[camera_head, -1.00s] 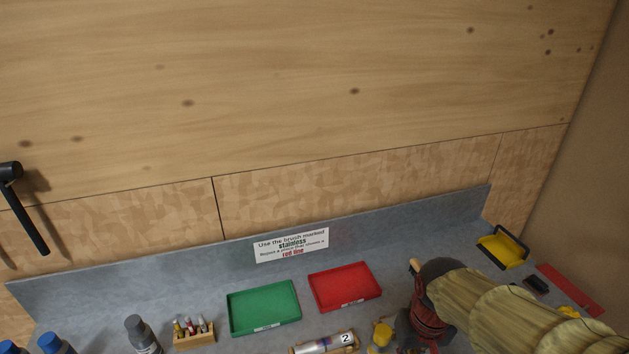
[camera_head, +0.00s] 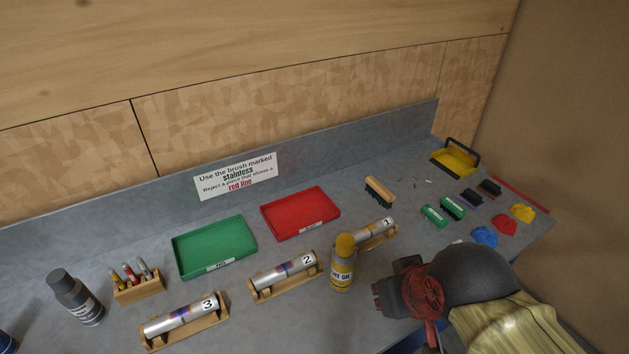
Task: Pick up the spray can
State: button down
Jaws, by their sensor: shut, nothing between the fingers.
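Racks with metal tubes (camera_head: 287,272) line the bench left of and behind the can. Behind them are a green tray (camera_head: 214,247) and a red tray (camera_head: 300,213). A wooden brush (camera_head: 379,191) lies at the back.

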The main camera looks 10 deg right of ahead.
aim_at(342, 269)
jog(key=k+l, duration=0.15)
jog(key=l, duration=0.2)
jog(key=k+l, duration=0.15)
jog(key=l, duration=0.2)
jog(key=k+l, duration=0.2)
jog(key=l, duration=0.15)
jog(key=i+l+u, duration=0.05)
